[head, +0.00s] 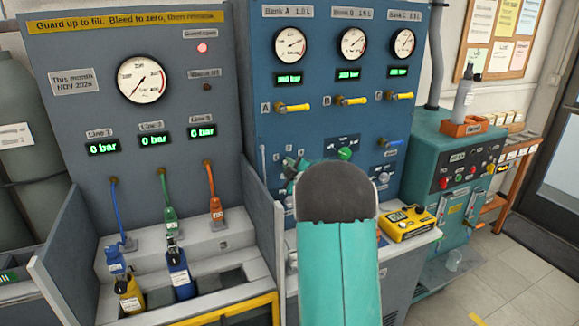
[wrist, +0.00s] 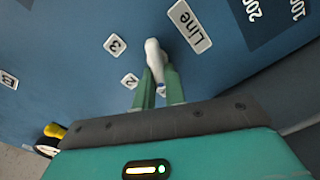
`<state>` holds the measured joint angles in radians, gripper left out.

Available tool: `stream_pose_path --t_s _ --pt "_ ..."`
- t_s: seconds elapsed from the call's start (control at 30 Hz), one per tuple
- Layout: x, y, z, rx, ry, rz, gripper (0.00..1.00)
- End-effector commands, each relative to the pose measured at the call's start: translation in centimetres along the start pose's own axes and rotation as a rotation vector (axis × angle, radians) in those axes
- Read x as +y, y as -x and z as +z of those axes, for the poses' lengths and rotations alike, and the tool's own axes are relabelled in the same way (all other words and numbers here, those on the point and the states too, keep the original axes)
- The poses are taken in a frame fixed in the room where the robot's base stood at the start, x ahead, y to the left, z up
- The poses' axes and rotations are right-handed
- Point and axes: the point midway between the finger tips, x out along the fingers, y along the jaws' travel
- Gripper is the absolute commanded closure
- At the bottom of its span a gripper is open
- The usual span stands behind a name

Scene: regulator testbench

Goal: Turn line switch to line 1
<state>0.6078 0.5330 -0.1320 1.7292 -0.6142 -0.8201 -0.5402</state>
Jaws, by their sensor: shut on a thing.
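The line switch (wrist: 153,52) is a small white handle on the blue panel, seen in the wrist view. The fingers of my gripper (wrist: 158,85) are shut on it, one on each side. Its free end points up in that picture, between the tilted "Line" label (wrist: 189,26) and the "3" label (wrist: 115,45). The "2" label (wrist: 130,80) is just left of the fingers. I see no "1" label; that side is hidden or out of view.
The blue panel (head: 262,75) carries bank gauges and yellow-handled valves, including Bank A's valve (head: 293,107). The grey panel (head: 75,115) at left shows three 0 bar line readouts above hoses. A yellow handheld device (head: 408,222) lies right of my arm.

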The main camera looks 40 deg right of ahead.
Motion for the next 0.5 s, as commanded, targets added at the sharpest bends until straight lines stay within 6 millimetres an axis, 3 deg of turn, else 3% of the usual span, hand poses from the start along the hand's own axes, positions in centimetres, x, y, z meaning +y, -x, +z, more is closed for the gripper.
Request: stream_pose_path --t_s 0.03,0.07,0.17,0.5 --pt "-0.03 0.04 0.14 -0.003 0.001 -0.001 1.0" --pt "-0.03 0.04 0.14 -0.003 0.001 -0.001 0.84" --pt "-0.03 0.03 0.12 -0.002 0.001 -0.001 0.66" --pt "0.02 0.31 0.04 -0.001 0.0 0.0 0.66"
